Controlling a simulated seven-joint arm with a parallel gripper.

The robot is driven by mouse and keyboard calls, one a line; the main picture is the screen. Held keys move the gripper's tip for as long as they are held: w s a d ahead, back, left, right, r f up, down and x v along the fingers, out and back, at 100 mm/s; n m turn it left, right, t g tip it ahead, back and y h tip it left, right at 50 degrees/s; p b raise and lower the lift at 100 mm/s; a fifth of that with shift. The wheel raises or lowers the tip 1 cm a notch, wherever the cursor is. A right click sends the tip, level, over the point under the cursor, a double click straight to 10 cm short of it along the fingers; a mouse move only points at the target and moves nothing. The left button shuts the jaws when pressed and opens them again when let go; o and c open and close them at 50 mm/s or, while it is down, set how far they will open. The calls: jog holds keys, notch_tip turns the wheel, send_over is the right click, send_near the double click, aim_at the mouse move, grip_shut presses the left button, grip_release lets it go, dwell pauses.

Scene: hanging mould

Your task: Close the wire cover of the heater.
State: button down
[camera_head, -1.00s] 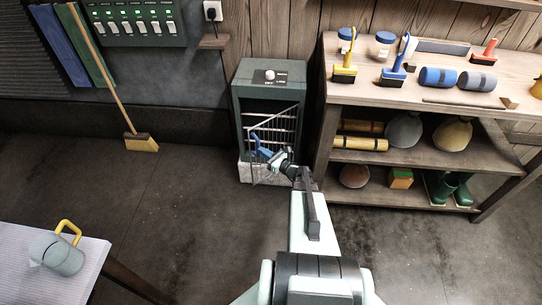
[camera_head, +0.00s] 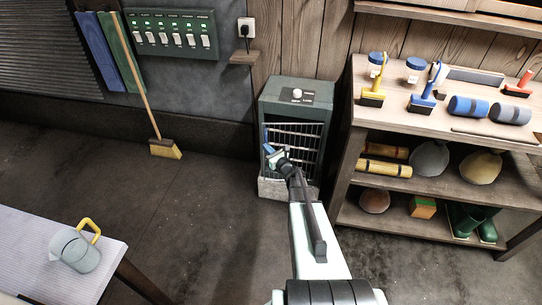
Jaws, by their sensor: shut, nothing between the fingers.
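The heater (camera_head: 296,88) is a dark grey-green upright box with a knob on top, standing on a pale block against the wall. Its wire cover (camera_head: 301,135) is a light metal grid across the front opening. The cover lies close to the heater front; whether it sits flush or is latched I cannot tell. My gripper (camera_head: 268,150), with blue fingers, is shut and empty at the left side of the cover. It seems to touch or nearly touch the grid there. My wrist and arm hide the cover's lower part.
A wooden shelf bench (camera_head: 349,165) with brushes, rolls and sacks stands close on the heater's right. A broom (camera_head: 165,149) leans on the wall to the left. A table (camera_head: 112,245) with a jug (camera_head: 76,252) is at front left. The floor between is clear.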

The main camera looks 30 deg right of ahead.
jog(key=w+d, duration=0.1)
jog(key=w, duration=0.3)
jog(key=w+d, duration=0.1)
jog(key=w, duration=0.1)
jog(key=shift+w+d, duration=0.1)
jog(key=shift+d, duration=0.2)
jog(key=s+a, duration=0.7)
jog(key=s, duration=0.4)
jog(key=shift+s+a, duration=0.35)
jog(key=shift+a, duration=0.05)
jog(key=shift+r+n, duration=0.1)
jog(key=shift+n, duration=0.2)
